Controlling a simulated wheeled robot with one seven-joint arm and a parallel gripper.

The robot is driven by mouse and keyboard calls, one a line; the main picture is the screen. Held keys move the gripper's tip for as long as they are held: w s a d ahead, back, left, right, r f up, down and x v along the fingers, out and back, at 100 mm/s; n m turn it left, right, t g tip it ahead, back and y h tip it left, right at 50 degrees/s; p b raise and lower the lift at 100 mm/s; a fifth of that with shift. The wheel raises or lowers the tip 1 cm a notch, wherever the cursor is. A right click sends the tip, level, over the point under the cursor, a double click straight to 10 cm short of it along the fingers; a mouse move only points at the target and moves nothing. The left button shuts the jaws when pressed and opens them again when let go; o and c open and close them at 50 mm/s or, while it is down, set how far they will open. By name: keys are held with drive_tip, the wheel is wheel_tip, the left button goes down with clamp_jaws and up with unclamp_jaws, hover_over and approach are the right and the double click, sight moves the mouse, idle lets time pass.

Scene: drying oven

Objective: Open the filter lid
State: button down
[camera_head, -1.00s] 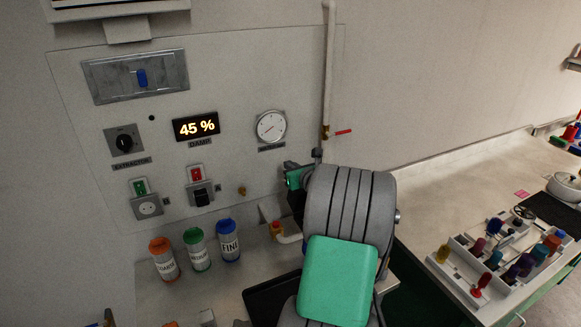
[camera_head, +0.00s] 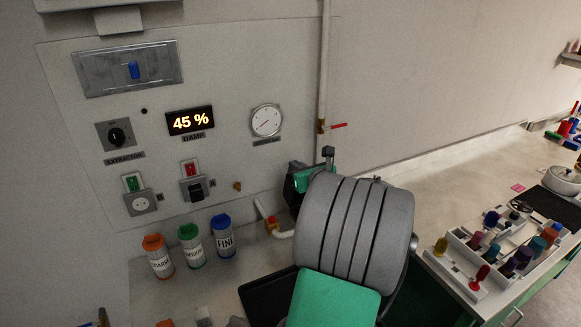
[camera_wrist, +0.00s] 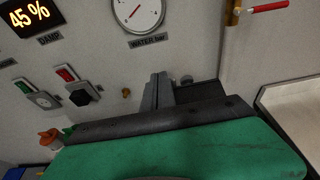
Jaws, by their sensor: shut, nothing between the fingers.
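No label in view reads filter lid. In the wrist view, the fingers of my gripper (camera_wrist: 157,92) stand close together, shut and empty, below the round gauge.
The panel holds a 45 % display (camera_head: 190,120), a round gauge (camera_head: 266,120), a black knob (camera_head: 116,136) and switches. A pipe (camera_head: 323,70) with a red-handled valve runs down beside it. Bottles (camera_head: 223,241) stand below. A tool tray (camera_head: 455,262) is on the right bench.

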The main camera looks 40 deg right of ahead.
drive_tip(key=s+a+f+n+t+h+b, duration=0.25)
drive_tip(key=s+f+n+t+b, duration=0.6)
drive_tip(key=n+b, duration=1.5)
drive_tip(key=w+d+r+m+b, duration=0.1)
drive_tip(key=w, duration=0.2)
drive_tip(key=w+d+r+m+g+b, duration=0.1)
drive_tip(key=w+m, duration=0.1)
drive_tip(key=w, duration=0.1)
drive_tip(key=w+d+r+m+g+b, duration=0.1)
drive_tip(key=w+d+m, duration=0.1)
drive_tip(key=w, duration=0.1)
drive_tip(key=shift+w+r+m+b, duration=0.15)
drive_tip(key=shift+r+m+b, duration=0.1)
drive_tip(key=shift+r+b, duration=0.15)
